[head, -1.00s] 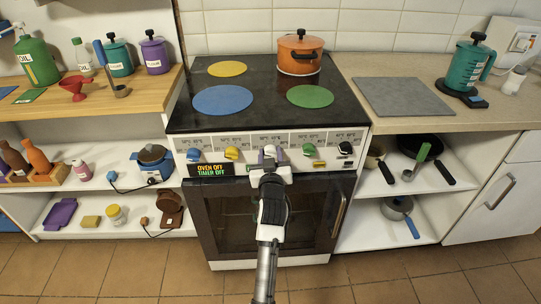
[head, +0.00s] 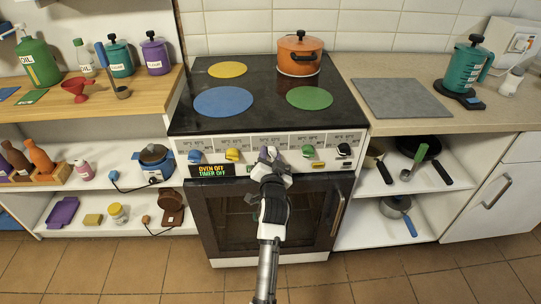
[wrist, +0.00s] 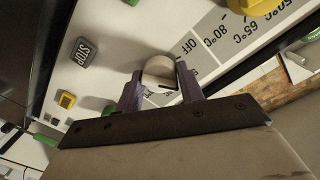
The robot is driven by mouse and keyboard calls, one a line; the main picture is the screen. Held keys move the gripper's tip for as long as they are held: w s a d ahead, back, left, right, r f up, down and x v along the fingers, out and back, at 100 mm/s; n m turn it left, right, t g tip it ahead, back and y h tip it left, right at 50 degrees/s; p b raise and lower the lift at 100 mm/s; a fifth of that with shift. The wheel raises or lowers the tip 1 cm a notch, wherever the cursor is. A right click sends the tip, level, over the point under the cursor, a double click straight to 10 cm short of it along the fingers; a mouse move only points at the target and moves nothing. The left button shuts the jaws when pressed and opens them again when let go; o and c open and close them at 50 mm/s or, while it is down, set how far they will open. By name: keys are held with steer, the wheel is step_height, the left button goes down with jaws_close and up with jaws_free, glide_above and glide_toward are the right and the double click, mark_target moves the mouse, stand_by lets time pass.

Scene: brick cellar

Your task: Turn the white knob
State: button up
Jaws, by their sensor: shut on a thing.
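The white knob (wrist: 158,68) sits on the stove's front panel, between the two purple fingers of my gripper (wrist: 159,84) in the wrist view. The fingers are shut on its sides. In the head view my gripper (head: 269,156) is at the middle of the knob row, and it hides most of the white knob. The hand is tilted relative to the panel. A printed scale (wrist: 215,38) with OFF and temperatures lies beside the knob. The display (head: 211,170) reads OVEN OFF, TIMER OFF.
Blue (head: 195,156) and yellow (head: 232,154) knobs are to the left; green (head: 308,151) and black (head: 344,149) knobs are to the right. The oven door (head: 220,215) is below, and an orange pot (head: 299,56) stands on the hob.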

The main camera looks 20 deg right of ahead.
steer(key=shift+m, duration=0.5)
steer(key=o, duration=1)
steer(key=b+v, duration=0.2)
steer(key=v, duration=1.2)
steer(key=shift+w+r, duration=0.1)
